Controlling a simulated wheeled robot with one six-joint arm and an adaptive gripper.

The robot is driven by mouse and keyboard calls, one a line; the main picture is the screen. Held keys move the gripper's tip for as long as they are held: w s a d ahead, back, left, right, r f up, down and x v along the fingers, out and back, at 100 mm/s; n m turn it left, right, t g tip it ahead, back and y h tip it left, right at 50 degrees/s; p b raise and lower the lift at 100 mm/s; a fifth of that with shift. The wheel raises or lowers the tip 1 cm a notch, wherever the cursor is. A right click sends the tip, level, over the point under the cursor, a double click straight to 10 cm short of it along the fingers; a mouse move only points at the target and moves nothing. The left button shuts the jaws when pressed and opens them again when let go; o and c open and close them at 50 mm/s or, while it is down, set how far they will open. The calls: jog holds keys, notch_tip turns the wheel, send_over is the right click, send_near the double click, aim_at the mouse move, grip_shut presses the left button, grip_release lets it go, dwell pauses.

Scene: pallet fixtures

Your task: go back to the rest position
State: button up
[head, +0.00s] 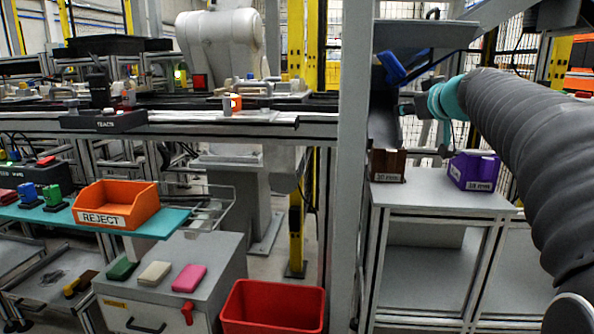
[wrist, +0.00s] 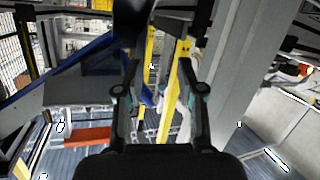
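My gripper (wrist: 160,72) is open in the wrist view. Its two dark fingers stand well apart, with only yellow posts and background seen between them. In the head view my arm comes in from the right in a grey ribbed sleeve with a teal joint. The gripper end there is small and dark, in front of a dark sloping panel and above the small table (head: 440,196) with the bins. I see nothing held.
A brown bin (head: 387,166) and a purple bin (head: 474,171) stand on that table. A grey post (head: 350,150) rises left of it. An orange REJECT bin (head: 116,205), a red tub (head: 272,308) and a cabinet (head: 215,262) with coloured blocks are farther left.

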jog(key=s+a+f+m+g+p, duration=0.1)
jog(key=s+a+f+m+g, duration=0.2)
jog(key=s+f, duration=0.6)
jog(key=s+a+f+m+g+p, duration=0.2)
jog(key=s+a+f+g, duration=0.15)
jog(key=s+f, duration=0.5)
jog(key=s+a+f+g+h+p, duration=0.1)
jog(key=s+a+f+p, duration=0.1)
jog(key=s, duration=0.8)
jog(key=s+a+f+n+g+p, duration=0.1)
jog(key=s+f+p, duration=0.3)
jog(key=s, duration=0.5)
jog(key=shift+s+a+f+g+h, duration=0.4)
jog(key=shift+a+f+g, duration=0.1)
jog(key=shift+f+g, duration=0.1)
